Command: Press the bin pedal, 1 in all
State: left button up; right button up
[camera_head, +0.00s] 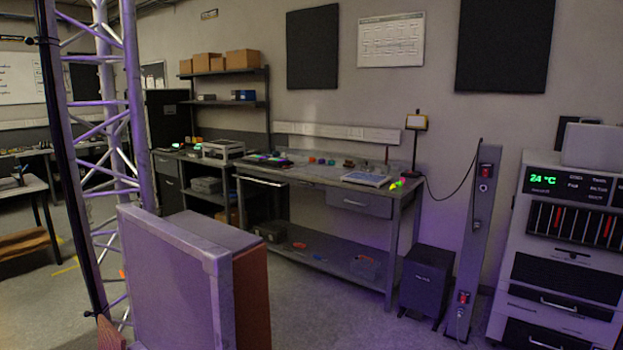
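I cannot make out a bin with a pedal in this view. A dark box on short legs (427,284) stands on the floor right of the workbench; no pedal shows on it. A large grey panelled box (175,278) with a reddish-brown side stands close in the foreground, and its lower part is cut off by the frame. Neither my left nor my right gripper is in view.
A metal truss (112,120) rises at the left. A long workbench (330,187) with small items runs along the wall. A grey post (474,245) and an equipment cabinet (560,265) stand at the right. Open floor (325,315) lies between the foreground box and the workbench.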

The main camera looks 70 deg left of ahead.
aim_at(418, 317)
jog(key=i+j+u, duration=0.4)
jog(key=i+u, duration=0.4)
jog(key=i, duration=0.15)
jog(key=i+u, duration=0.4)
jog(key=i+j+u, duration=0.35)
jog(key=i+j, duration=0.9)
jog(key=j, duration=0.15)
